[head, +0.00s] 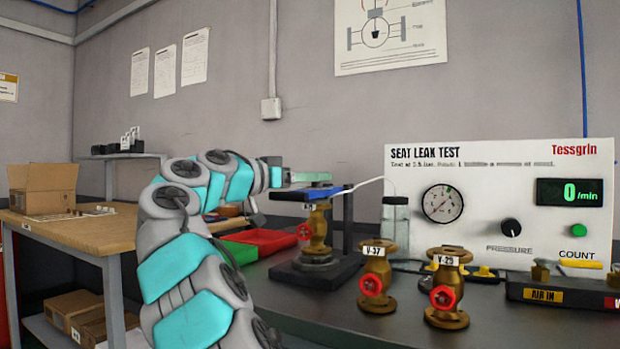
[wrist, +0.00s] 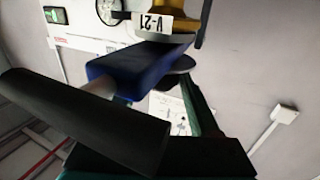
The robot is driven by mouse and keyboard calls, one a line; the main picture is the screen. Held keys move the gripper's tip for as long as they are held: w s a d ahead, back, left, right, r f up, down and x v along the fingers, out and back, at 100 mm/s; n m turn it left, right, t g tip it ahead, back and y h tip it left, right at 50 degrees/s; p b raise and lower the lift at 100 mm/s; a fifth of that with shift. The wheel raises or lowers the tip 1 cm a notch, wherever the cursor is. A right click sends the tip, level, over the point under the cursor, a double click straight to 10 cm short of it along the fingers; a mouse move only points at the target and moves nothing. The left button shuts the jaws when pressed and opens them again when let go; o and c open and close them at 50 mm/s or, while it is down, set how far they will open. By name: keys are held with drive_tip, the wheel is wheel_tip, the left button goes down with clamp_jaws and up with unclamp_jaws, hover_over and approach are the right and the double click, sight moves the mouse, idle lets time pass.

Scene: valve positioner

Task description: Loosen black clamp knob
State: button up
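A blue clamp bar (wrist: 135,70) lies across the top of a brass valve tagged V-21 (wrist: 153,22), which stands on a black base (head: 316,270). In the wrist view a thick black cylindrical piece (wrist: 85,120) shows close up beside the bar, with a short grey rod between them. It looks like the clamp knob, but I cannot be sure. My gripper (head: 318,182) is at the clamp, just above the blue bar in the head view. Dark green and black parts around the cylinder look like my fingers. Whether they are open, or touch the cylinder, is unclear.
Valves V-37 (head: 377,280) and V-29 (head: 446,290) stand on the dark bench right of the clamp stand. Behind them is the leak test panel (head: 480,165), with a clear jar (head: 394,222) beside it. Red (head: 270,238) and green (head: 236,252) trays lie left of the stand.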

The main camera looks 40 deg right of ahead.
clamp_jaws()
drive_tip(key=shift+f+b, duration=0.1)
drive_tip(key=shift+b, duration=0.25)
